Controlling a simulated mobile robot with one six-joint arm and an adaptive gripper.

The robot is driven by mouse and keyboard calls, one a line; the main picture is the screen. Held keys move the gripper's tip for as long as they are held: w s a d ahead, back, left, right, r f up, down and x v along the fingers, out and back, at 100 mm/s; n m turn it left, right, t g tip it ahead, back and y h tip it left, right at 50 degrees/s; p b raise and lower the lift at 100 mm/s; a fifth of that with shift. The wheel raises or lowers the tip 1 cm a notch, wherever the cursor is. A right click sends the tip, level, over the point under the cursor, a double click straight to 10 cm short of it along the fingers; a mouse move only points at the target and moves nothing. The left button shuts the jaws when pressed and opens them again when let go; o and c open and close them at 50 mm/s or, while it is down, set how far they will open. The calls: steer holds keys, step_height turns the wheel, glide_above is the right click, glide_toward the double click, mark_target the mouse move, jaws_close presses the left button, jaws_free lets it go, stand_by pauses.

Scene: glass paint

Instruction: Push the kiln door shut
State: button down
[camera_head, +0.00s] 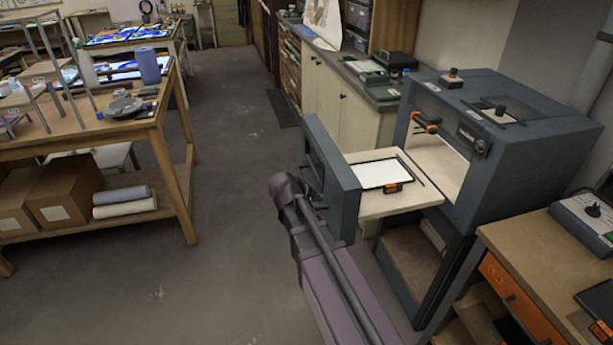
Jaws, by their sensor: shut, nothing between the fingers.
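The kiln (535,145) is a blue-grey box at the right with its front opening showing a pale interior. Its door (346,200) is a thick blue-grey panel standing upright, well out from the opening. A pale shelf (412,203) spans between the opening and the door, with a white sheet in a dark frame (378,174) on it. My arm reaches up from the bottom. My gripper (318,203) is at the door's outer face, left of it, shut and mostly hidden by my arm. I cannot tell whether it touches the door.
A wooden workbench (110,128) with boxes below stands at the left. Pale cabinets (335,95) line the wall behind the kiln. A wooden table (540,262) with an orange drawer is at the lower right. The grey floor (228,150) left of the door is clear.

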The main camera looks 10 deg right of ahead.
steer(key=w+a+f+n+t+h+b, duration=0.4)
steer(key=w+a+n+t+b, duration=0.2)
steer(key=w+b, duration=0.8)
steer(key=a+t+b, duration=0.1)
steer(key=a+t, duration=0.1)
steer(key=a, duration=0.1)
steer(key=shift+w+a+n+b, duration=0.15)
steer(key=shift+a+n+b, duration=0.05)
steer(key=shift+n+b, duration=0.2)
steer(key=shift+w+d+f, duration=0.1)
steer(key=shift+w, duration=0.05)
glide_toward(312, 161)
steer(key=x, duration=0.5)
steer(key=shift+w+f, duration=0.25)
steer(key=shift+w, duration=0.3)
steer(key=shift+d, duration=0.6)
steer(key=shift+w+a, duration=0.1)
